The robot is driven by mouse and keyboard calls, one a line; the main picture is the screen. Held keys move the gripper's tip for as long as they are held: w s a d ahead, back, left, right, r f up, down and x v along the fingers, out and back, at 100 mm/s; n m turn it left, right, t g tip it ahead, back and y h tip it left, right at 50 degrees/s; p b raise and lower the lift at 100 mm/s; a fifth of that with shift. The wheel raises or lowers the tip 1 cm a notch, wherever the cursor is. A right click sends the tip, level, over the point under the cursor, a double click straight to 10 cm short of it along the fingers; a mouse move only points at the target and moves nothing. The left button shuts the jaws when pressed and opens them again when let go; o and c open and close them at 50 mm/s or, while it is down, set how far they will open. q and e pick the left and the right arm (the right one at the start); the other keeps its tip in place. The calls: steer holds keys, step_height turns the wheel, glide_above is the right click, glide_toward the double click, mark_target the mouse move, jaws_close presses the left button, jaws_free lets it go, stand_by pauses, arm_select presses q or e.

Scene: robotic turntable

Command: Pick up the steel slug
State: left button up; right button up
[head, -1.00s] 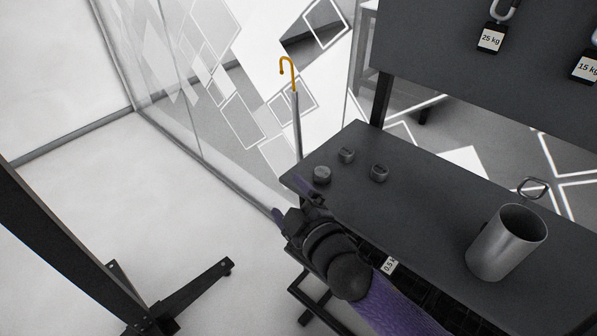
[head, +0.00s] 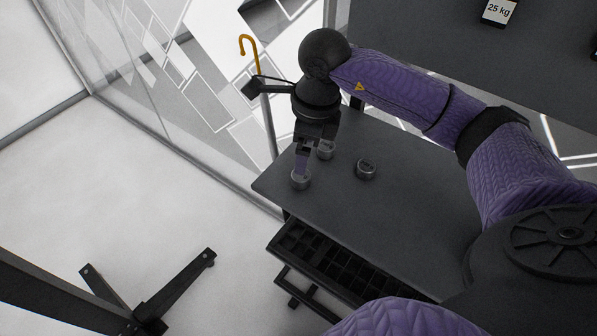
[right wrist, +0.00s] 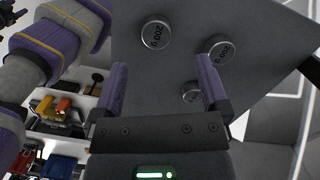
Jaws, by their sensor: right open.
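Three small round steel slugs stand on the dark tabletop. In the head view one is at the left corner (head: 300,181), one just behind it (head: 325,150) and one to the right (head: 366,169). In the right wrist view they show at the top centre (right wrist: 156,32), at the right (right wrist: 220,48) and lower down (right wrist: 191,92). The first two bear gram labels. My right gripper (head: 302,166) points down at the left-corner slug. Its jaws (right wrist: 163,82) are open, and the lower slug shows between them, nearer the right finger. Whether they touch is unclear. My left gripper is not in view.
The dark tabletop (head: 400,228) is clear in front of the slugs. A compartmented tray (head: 318,257) sits below its front edge. A cane with a yellow hook (head: 248,46) stands behind the left corner.

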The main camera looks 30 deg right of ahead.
mark_target(301, 178)
steer(key=f, duration=0.7)
steer(key=shift+w+a+b, duration=0.1)
steer(key=shift+a+b, duration=0.25)
steer(key=shift+b, duration=0.05)
steer(key=shift+r, duration=0.1)
jaws_close()
